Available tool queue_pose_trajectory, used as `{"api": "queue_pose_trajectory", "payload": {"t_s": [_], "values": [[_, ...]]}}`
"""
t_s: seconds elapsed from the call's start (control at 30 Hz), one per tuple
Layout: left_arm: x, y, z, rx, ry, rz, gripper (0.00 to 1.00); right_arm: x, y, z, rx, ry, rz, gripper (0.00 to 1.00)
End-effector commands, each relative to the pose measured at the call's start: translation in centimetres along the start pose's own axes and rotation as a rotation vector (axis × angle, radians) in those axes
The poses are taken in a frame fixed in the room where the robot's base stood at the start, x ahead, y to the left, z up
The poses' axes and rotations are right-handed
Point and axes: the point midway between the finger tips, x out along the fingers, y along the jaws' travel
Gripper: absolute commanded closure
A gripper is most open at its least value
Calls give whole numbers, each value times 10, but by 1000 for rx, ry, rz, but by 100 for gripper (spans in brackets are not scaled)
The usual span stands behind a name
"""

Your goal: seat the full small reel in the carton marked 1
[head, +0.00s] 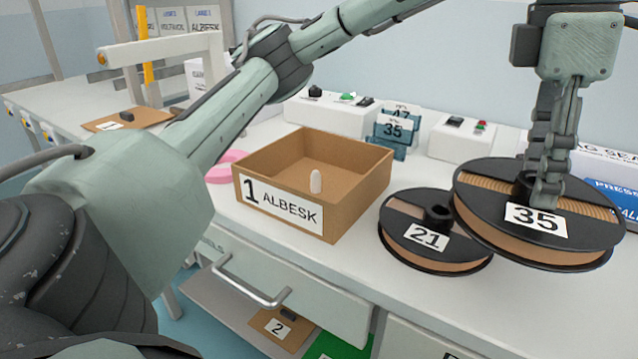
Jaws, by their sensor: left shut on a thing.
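The carton marked 1 ALBESK (288,212) is an open brown box on the white bench, with a white upright peg (316,182) inside and no reel in it. My left gripper (545,190) is shut on the hub of the reel labelled 35 (582,222), at the right. This reel has black flanges and tan winding, and its left edge overlaps the reel labelled 21 (397,238). It appears to be held above the bench. The reel labelled 21 looks smaller and lies flat on the bench, right of the carton. My right gripper is out of view.
Behind the carton stand white control boxes (330,112) and blue number tags reading 47 and 35 (394,130). A pink ring (222,172) lies left of the carton. A drawer handle (250,290) sticks out below the bench edge. A white-and-blue box (612,180) stands at far right.

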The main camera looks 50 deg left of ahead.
Motion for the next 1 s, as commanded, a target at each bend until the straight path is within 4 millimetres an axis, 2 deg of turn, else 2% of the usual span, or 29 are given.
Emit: {"api": "queue_pose_trajectory", "payload": {"t_s": [0.43, 0.57, 0.67, 0.77, 0.9, 1.0], "values": [[-1, 0, 0, -2, -2, 1, 100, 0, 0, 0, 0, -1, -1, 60], [-3, 9, -10, -59, -2, 9, 100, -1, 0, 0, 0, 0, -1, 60], [-7, 26, -32, -179, -1, 26, 100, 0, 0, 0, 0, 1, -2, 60], [-12, 49, -66, -366, -1, 50, 100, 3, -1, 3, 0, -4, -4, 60], [-21, 79, -131, -688, 1, 89, 100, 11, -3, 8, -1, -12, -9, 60], [-26, 94, -178, -917, 0, 117, 100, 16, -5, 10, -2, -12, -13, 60]]}}
